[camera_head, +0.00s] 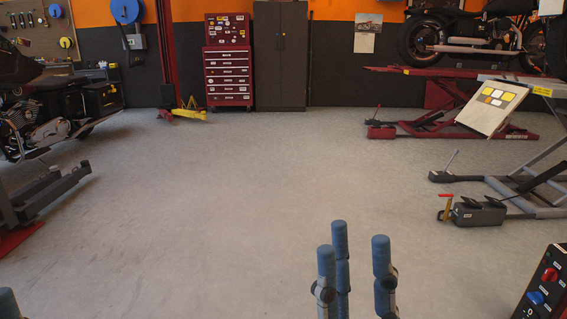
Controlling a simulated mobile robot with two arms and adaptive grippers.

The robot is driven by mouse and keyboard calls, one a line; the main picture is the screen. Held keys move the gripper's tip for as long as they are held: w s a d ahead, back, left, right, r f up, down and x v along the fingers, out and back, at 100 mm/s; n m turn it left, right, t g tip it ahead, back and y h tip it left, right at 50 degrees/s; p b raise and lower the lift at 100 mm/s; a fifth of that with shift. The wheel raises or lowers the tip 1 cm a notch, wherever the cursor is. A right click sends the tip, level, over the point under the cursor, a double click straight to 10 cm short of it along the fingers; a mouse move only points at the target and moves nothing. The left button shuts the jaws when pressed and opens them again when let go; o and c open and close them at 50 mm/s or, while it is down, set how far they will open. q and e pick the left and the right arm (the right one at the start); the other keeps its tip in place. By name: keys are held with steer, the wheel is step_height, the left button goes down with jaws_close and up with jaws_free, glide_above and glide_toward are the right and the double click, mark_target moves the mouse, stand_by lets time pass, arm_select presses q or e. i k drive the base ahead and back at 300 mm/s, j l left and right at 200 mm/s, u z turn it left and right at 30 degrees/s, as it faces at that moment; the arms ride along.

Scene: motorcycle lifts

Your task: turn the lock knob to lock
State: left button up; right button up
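A dark control box (519,312) with a red frame stands at the bottom right, cut off by the picture edge. Its face carries a red knob (549,274) and a blue knob (536,297); I cannot tell which is the lock knob. My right gripper (358,240) points up at the bottom centre, left of the box and apart from it. Its blue-tipped fingers are spread with nothing between them. Of my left gripper (8,303), only a blue fingertip shows in the bottom left corner; the rest is out of view.
A grey lift's foot pump (479,212) with a red handle stands on the floor at right. A red lift (440,125) holds a motorcycle behind it. Another motorcycle (60,115) is at left. A red tool chest (228,75) and grey cabinet (281,60) stand at the back. The middle floor is clear.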

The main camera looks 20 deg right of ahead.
mark_target(537, 298)
steer(key=i+l+z, duration=0.15)
steer(key=i+z, duration=0.65)
steer(key=i+j+z, duration=0.1)
steer(key=i+z, duration=0.3)
steer(key=i+j+z, duration=0.25)
steer(key=i+z, duration=0.4)
steer(key=z, duration=0.15)
steer(key=i+j+z, duration=0.1)
steer(key=i+z, duration=0.2)
steer(key=z, duration=0.15)
steer(key=i+j+z, duration=0.15)
steer(key=z, duration=0.25)
steer(key=i+j+z, duration=0.25)
steer(key=z, duration=0.15)
steer(key=i+j+z, duration=0.2)
steer(key=z, duration=0.25)
steer(key=i+j+z, duration=0.1)
steer(key=j+z, duration=0.3)
